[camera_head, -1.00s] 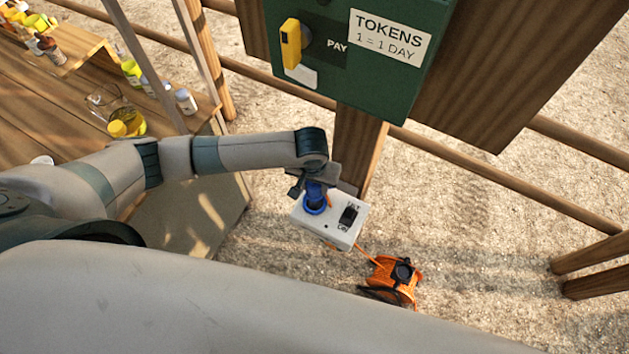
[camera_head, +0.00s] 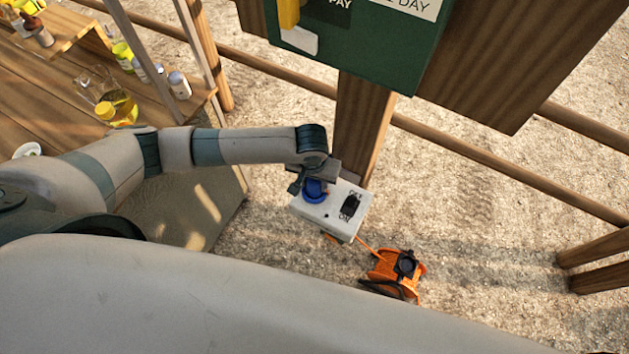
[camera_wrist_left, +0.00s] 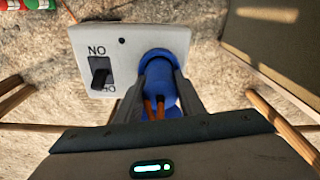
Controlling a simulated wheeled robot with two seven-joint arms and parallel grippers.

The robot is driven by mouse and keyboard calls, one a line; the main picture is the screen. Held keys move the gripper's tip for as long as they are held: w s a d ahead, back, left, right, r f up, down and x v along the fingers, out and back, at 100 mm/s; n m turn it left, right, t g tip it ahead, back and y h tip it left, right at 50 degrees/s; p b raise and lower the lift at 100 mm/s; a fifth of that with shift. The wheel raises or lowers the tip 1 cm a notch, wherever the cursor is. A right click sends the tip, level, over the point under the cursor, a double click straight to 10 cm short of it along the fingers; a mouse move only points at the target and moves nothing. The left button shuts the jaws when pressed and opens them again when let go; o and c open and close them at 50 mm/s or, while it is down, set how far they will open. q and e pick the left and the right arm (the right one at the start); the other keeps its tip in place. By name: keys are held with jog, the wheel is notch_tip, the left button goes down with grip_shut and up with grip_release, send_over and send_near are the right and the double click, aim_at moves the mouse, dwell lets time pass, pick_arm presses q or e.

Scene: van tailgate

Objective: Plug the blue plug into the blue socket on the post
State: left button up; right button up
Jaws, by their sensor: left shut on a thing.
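The white socket box (camera_head: 329,211) is on the wooden post (camera_head: 361,130) and has a black switch (camera_head: 350,206). My left gripper (camera_head: 306,188) is over the box's left part. In the left wrist view, my left gripper (camera_wrist_left: 157,92) is shut on the blue plug (camera_wrist_left: 164,80), with an orange cable (camera_wrist_left: 155,108) between the fingers. The plug's front end is at the blue socket (camera_wrist_left: 165,56) on the white box. The fingers and plug hide part of the socket, so I cannot tell how deep the plug sits. My right gripper is not in view.
An orange cable reel (camera_head: 396,272) stands on the gravel below the box. A green token box (camera_head: 357,45) is higher on the post. A wooden counter (camera_head: 45,95) with bottles is at the left. Wooden rails run behind the post.

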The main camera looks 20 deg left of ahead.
pick_arm(q)
jog(key=shift+f, duration=0.25)
jog(key=o, duration=1.2)
jog(key=shift+s+r+b, duration=0.35)
jog(key=shift+r+b, duration=0.15)
jog(key=shift+r, duration=2.35)
jog(key=shift+s+r+b, duration=0.4)
jog(key=shift+r+b, duration=0.05)
jog(key=shift+r, duration=2.45)
jog(key=shift+s+r+b, duration=0.35)
jog(key=shift+r+b, duration=0.15)
jog(key=shift+r, duration=2.35)
